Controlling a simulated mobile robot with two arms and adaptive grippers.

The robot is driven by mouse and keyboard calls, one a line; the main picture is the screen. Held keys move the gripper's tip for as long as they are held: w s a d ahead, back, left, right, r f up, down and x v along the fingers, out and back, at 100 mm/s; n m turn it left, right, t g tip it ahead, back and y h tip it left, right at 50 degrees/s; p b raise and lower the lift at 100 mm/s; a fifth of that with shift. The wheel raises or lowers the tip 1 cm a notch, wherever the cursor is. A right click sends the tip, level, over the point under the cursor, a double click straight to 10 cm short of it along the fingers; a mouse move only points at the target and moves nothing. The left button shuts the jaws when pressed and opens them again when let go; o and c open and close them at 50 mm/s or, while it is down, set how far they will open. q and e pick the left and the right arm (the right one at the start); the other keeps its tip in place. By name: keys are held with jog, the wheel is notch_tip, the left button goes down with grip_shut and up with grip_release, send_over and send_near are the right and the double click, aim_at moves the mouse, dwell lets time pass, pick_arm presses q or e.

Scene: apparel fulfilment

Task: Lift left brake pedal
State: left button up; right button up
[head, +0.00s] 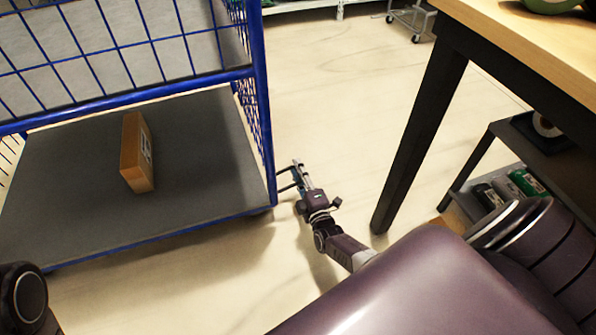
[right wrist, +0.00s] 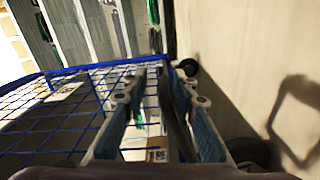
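The blue wire cart (head: 262,100) has a dark grey deck and stands at the left in the head view. My right gripper (head: 288,178) is low by the cart's near right corner post. In the right wrist view its blue-padded fingers (right wrist: 165,115) are spread apart, with a dark, narrow upright part of the cart showing between them. I cannot tell if they touch it. A dark caster wheel (right wrist: 187,67) shows beyond the fingers. I cannot make out the left brake pedal in either view. My left gripper is out of view; only part of that arm shows at lower left.
A brown box (head: 136,153) stands on the cart deck. A wooden table (head: 540,45) with a dark leg (head: 420,135) is to the right, above a low shelf (head: 470,180) with small items.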

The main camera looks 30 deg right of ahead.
jog(key=shift+s+a+f, duration=0.1)
jog(key=shift+s+f, duration=0.05)
jog(key=shift+s, duration=0.3)
jog(key=v, duration=1.1)
